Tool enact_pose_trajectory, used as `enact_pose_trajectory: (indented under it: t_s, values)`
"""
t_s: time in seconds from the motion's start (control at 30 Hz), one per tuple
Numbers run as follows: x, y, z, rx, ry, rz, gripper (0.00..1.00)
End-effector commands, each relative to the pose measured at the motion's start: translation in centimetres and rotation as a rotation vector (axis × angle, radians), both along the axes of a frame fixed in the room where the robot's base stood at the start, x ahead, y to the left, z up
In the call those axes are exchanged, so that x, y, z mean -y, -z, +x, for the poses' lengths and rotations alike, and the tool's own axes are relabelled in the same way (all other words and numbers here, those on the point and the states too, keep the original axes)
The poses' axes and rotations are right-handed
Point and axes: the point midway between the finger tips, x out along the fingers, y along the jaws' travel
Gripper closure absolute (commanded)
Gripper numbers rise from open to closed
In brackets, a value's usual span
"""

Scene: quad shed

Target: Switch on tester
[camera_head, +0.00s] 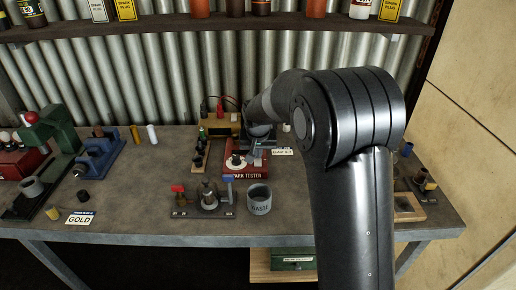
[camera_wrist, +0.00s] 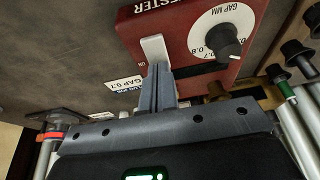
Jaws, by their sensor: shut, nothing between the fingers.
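The red spark tester (camera_head: 240,172) stands on the bench in the head view, left of my arm. In the wrist view the tester (camera_wrist: 190,42) shows a white dial marked GAP MM with a dark knob (camera_wrist: 229,42). A white switch lever (camera_wrist: 153,47) sits on its face, with small ON lettering beside it. My gripper (camera_wrist: 159,72) is shut and empty, its fingertips right at the lever. I cannot tell whether they touch. In the head view my gripper (camera_head: 260,138) is over the tester's far part, partly hidden by my arm.
A grey WASTE cup (camera_head: 259,199) and a fixture with a red handle (camera_head: 202,204) stand in front of the tester. A wooden rack (camera_head: 199,153) is to its left. A GAP 0.7 card (camera_head: 283,151) lies at its right.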

Motion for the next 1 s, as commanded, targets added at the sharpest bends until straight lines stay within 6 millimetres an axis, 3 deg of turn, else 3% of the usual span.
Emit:
enact_pose_trajectory:
  t_s: [0.67, 1.0]
  values:
    - [0.0, 0.5, 0.1, -0.058, 0.0, -0.002, 1.0]
    - [0.0, 0.5, -1.2, -0.061, 0.0, -0.003, 1.0]
